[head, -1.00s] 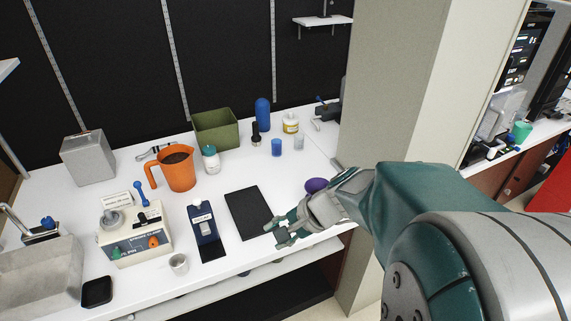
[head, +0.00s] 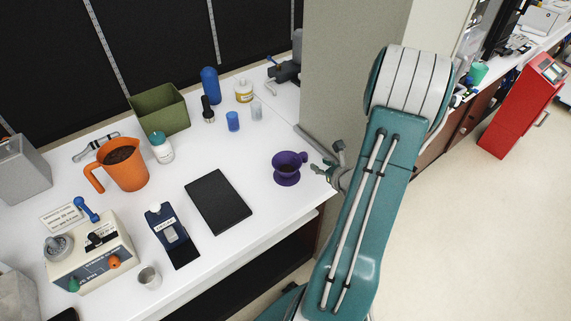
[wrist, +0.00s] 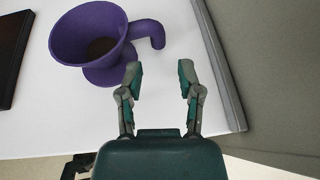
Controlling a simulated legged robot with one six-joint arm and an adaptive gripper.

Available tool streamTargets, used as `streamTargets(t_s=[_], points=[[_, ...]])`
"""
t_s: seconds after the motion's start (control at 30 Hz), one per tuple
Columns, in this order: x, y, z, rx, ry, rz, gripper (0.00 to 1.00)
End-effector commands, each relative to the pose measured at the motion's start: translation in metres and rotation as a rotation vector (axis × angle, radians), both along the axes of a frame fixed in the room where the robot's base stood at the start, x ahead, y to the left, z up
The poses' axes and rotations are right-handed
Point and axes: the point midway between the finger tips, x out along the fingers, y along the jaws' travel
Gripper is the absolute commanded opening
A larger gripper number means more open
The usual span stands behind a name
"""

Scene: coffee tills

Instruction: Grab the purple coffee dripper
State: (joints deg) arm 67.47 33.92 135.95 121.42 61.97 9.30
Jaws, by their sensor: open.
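The purple coffee dripper (head: 287,168) stands upright on the white counter near its right end in the head view. It is a cone cup on a round base, with dark contents inside. In the wrist view the purple coffee dripper (wrist: 92,38) is at the upper left, and its handle points right. My gripper (wrist: 160,72) is open and empty, with the handle just ahead of its fingers. In the head view my gripper (head: 332,168) is just right of the dripper, partly hidden by my arm. I see no hold on the dripper.
A black flat pad (head: 218,201) lies left of the dripper. A beige pillar (head: 345,75) rises close behind my gripper. The counter around the dripper is clear.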

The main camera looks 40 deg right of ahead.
Motion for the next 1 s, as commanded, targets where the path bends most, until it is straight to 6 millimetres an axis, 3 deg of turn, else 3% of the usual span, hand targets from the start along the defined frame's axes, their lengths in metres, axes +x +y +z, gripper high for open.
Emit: streamTargets(t_s=[0.1,0.37,0.6,0.93,1.0], points=[[0.02,-0.004,-0.009,0.002,0.001,0.005,0.47],[0.042,-0.009,-0.019,0.002,0.002,0.007,0.47],[0.075,-0.013,-0.032,0.001,0.002,0.007,0.47],[0.082,-0.016,-0.035,0.001,0.001,0.005,0.47],[0.082,-0.016,-0.035,0.001,0.001,0.005,0.15]])
